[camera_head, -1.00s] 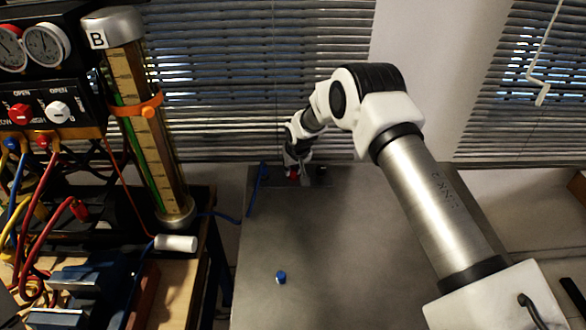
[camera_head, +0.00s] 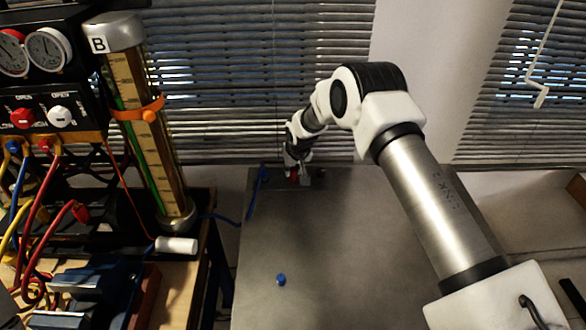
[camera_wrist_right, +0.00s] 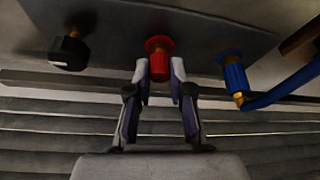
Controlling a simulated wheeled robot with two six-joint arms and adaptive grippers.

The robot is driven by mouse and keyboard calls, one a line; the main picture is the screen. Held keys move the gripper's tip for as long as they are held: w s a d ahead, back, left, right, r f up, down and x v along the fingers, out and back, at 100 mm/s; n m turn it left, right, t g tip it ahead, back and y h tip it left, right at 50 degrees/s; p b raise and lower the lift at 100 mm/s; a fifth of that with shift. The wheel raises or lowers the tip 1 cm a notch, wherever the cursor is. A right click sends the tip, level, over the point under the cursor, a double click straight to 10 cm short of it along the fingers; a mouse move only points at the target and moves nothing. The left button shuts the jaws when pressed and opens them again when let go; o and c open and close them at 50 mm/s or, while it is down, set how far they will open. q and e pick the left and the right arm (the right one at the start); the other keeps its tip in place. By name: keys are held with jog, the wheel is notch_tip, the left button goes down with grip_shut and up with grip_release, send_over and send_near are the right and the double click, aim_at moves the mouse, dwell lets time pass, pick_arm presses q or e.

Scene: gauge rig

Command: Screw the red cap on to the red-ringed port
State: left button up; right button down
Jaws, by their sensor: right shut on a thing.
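My right gripper (camera_wrist_right: 160,80) is shut on the red cap (camera_wrist_right: 159,62), which sits between its fingertips in the right wrist view. The red ring (camera_wrist_right: 158,43) of the port shows right behind the cap, in line with it; whether the threads are engaged cannot be told. In the head view my right gripper (camera_head: 298,170) is at the far edge of the grey table, with a bit of red (camera_head: 293,174) at its tips. My left gripper is not in view.
A black knob (camera_wrist_right: 69,52) and a blue fitting with a blue hose (camera_wrist_right: 235,76) flank the port. A small blue cap (camera_head: 281,280) stands on the grey table (camera_head: 350,260). A gauge rig with a tall column (camera_head: 147,130) stands at the left.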

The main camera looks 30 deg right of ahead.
jog(key=shift+f+b, duration=0.35)
jog(key=shift+f, duration=0.15)
dwell(0.9)
jog(key=shift+r+m+p, duration=0.15)
jog(key=shift+m+p, duration=0.35)
jog(key=shift+p, duration=0.05)
jog(key=shift+a+m+h, duration=0.1)
jog(key=shift+m+h, duration=0.3)
jog(key=shift+f+m, duration=0.3)
jog(key=shift+m, duration=0.2)
jog(key=shift+m+g+h+b, duration=0.4)
jog(key=shift+m+h+b, duration=0.1)
jog(key=shift+m+b, duration=0.6)
jog(key=shift+s+r, duration=0.1)
jog(key=shift+b, duration=0.3)
